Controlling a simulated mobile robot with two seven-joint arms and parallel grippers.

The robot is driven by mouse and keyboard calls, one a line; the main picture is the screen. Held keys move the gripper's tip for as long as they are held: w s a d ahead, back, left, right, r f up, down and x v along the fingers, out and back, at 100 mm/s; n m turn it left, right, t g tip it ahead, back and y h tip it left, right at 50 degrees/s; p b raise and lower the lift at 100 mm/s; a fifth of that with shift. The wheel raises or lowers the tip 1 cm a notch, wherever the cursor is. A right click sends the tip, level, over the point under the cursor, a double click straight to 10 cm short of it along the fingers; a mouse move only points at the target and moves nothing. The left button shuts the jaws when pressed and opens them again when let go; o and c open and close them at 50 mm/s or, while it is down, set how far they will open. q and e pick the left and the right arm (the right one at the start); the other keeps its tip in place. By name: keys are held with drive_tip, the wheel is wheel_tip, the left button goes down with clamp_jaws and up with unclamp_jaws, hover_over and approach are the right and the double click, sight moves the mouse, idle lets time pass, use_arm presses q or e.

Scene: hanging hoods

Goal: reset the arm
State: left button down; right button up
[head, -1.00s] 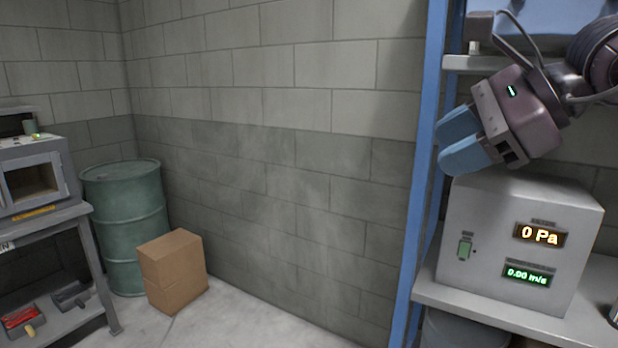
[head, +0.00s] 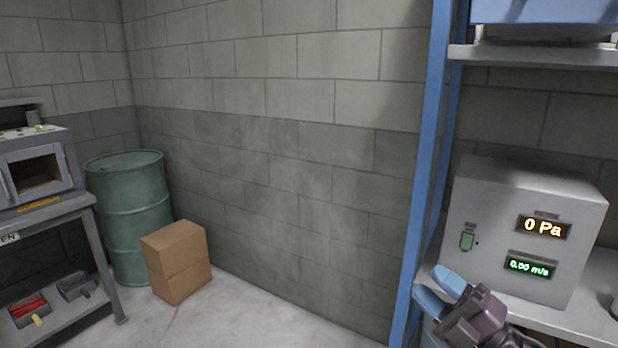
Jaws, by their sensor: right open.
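My right gripper (head: 440,291) is low at the right of the head view, with its two blue fingertips pointing up and left. It is open, with nothing seen between the fingers. It shows in front of the lower left part of a grey box (head: 486,270) with two lit displays and the shelf edge. The displays read 0 Pa and 0.00 m/s. My left gripper is not in view.
The grey box stands on a shelf (head: 575,318) with a blue upright post (head: 424,180). At left are a green drum (head: 130,215), a cardboard box (head: 176,262) and a bench with a small oven-like unit (head: 38,170). The floor between is clear.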

drive_tip(key=s+d+f+m+h, duration=0.3)
drive_tip(key=f+m+h, duration=0.2)
drive_tip(key=f+m, duration=0.3)
drive_tip(key=s+d+f+m+h, duration=0.2)
drive_tip(key=s+f+m+h, duration=0.3)
drive_tip(key=f, duration=0.5)
drive_tip(key=s+d+f+m+h, duration=0.2)
drive_tip(key=d+f+m+h, duration=0.1)
drive_tip(key=f+m+h, duration=0.45)
drive_tip(key=s+f+m+g, duration=0.4)
drive_tip(key=s+f+m, duration=0.1)
drive_tip(key=s+f, duration=0.5)
drive_tip(key=shift+f, duration=0.25)
drive_tip(key=shift+a+y, duration=0.1)
drive_tip(key=shift+y, duration=0.15)
